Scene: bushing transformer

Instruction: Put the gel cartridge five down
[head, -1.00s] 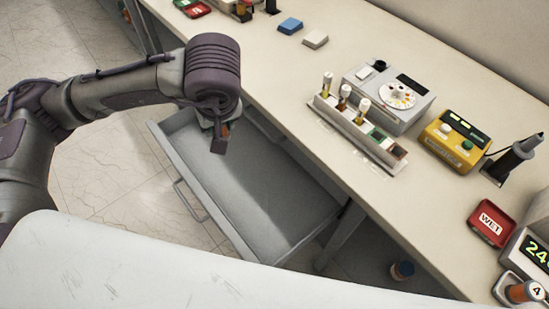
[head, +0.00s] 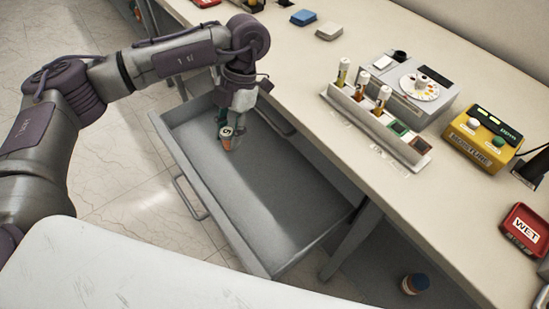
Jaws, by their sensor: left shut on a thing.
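My left gripper (head: 234,112) points down over the far left part of the open grey drawer (head: 267,203). It is shut on a small cartridge (head: 227,134) with an orange body and a pale round face with a dark mark, likely a 5. The cartridge is within the outline of the drawer, near its left end. I cannot tell whether it touches the drawer floor. The rest of the drawer looks empty. My right gripper does not show.
On the bench stand a rack (head: 376,125) with several cartridges, a grey device with a dial (head: 418,85), a yellow moisture meter (head: 481,139) and a red WET tray (head: 525,229). Blue (head: 304,17) and white (head: 329,31) blocks lie further back. A capped jar (head: 414,284) is below the bench.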

